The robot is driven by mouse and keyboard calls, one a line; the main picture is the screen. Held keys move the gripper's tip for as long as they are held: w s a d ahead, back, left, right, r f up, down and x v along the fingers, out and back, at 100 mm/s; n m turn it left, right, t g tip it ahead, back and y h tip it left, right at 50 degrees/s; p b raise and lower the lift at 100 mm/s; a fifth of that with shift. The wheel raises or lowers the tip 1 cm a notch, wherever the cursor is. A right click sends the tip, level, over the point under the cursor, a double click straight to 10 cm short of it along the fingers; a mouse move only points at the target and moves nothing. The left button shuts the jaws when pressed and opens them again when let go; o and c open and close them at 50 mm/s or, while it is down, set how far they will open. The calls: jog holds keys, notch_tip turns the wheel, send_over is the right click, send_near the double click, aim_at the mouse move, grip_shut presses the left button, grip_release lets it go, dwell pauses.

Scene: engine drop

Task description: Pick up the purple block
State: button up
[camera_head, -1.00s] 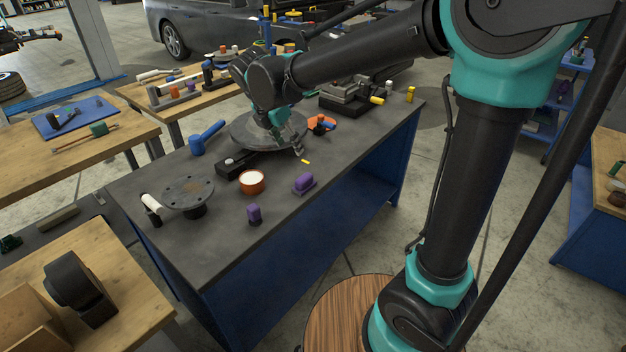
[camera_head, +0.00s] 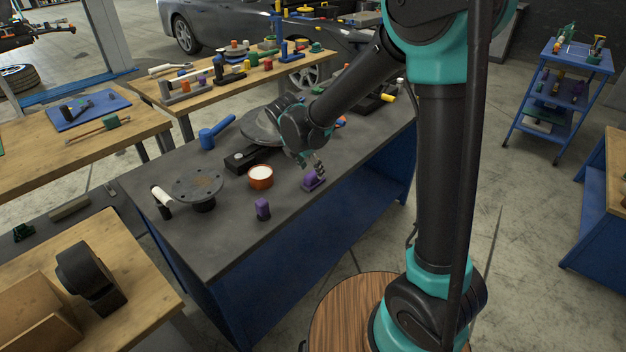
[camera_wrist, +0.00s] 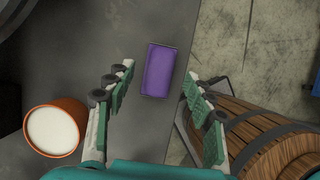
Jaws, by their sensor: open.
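Two purple pieces stand on the dark workbench (camera_head: 225,240). One purple block (camera_head: 313,182) is near the bench's front edge, right of the orange cup; it also shows in the wrist view (camera_wrist: 158,70). The other, a small upright purple block (camera_head: 262,210), is farther left and nearer the front. My gripper (camera_head: 319,170) is open and above the right-hand purple block, partly covering it in the head view. In the wrist view my gripper's fingers (camera_wrist: 157,78) lie either side of that block's outline, with nothing between them that I can see held.
An orange cup with white contents (camera_head: 261,177) is left of the gripper. A dark round flange (camera_head: 198,185), a blue hammer (camera_head: 213,132) and a round turntable (camera_head: 262,125) are also on the bench. Bare bench lies around the left-hand purple block.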

aim_at(313, 173)
jog(key=shift+x, duration=1.75)
jog(key=shift+s, duration=0.15)
jog(key=c, duration=1.2)
grip_shut()
